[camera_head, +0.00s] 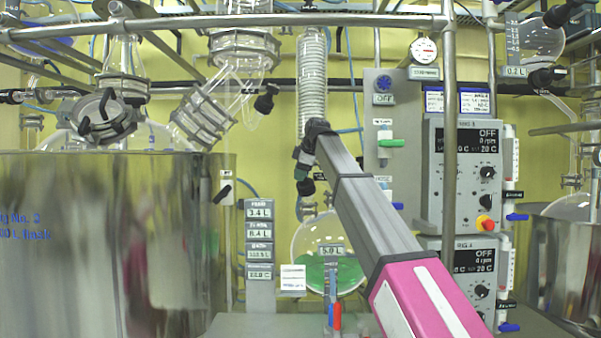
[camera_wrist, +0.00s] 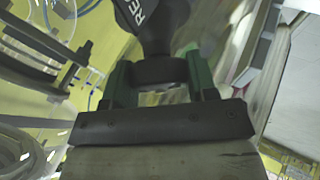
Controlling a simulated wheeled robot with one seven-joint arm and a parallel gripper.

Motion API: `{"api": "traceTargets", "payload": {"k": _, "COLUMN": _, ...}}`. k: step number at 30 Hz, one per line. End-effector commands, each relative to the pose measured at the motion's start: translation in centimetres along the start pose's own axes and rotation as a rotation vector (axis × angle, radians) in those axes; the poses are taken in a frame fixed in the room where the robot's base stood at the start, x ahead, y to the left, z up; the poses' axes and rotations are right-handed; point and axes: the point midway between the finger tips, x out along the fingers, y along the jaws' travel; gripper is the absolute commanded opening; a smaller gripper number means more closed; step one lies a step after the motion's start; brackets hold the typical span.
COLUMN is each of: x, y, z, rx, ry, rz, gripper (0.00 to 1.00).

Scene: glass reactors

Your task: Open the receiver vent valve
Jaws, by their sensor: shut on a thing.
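In the wrist view, a black handle (camera_wrist: 152,22) with white letters beginning "RE" stands between the green fingers of my gripper (camera_wrist: 158,72). The fingers are shut on it, and the rest of its label is cut off. In the head view, my gripper (camera_head: 305,160) is at the far end of my arm, just below the coiled glass condenser (camera_head: 312,75) and above the round receiver flask (camera_head: 310,238). The flask holds green liquid and shows a 5.0 L label. My arm hides part of this area, and the handle's turn angle cannot be told.
A large steel vessel (camera_head: 100,240) fills the left. Metal rails (camera_head: 230,20) cross the top, and an upright pole (camera_head: 449,130) stands right of my arm. Control boxes (camera_head: 463,170) with knobs are at the right. A stack of volume labels (camera_head: 259,240) stands left of the flask.

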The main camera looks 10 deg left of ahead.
Motion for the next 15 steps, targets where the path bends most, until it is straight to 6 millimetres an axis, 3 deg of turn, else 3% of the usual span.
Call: {"api": "traceTargets", "payload": {"k": 15, "x": 0.03, "y": 0.12, "z": -0.05, "rx": -0.376, "ry": 0.0, "rz": -0.252, "gripper": 0.29}}
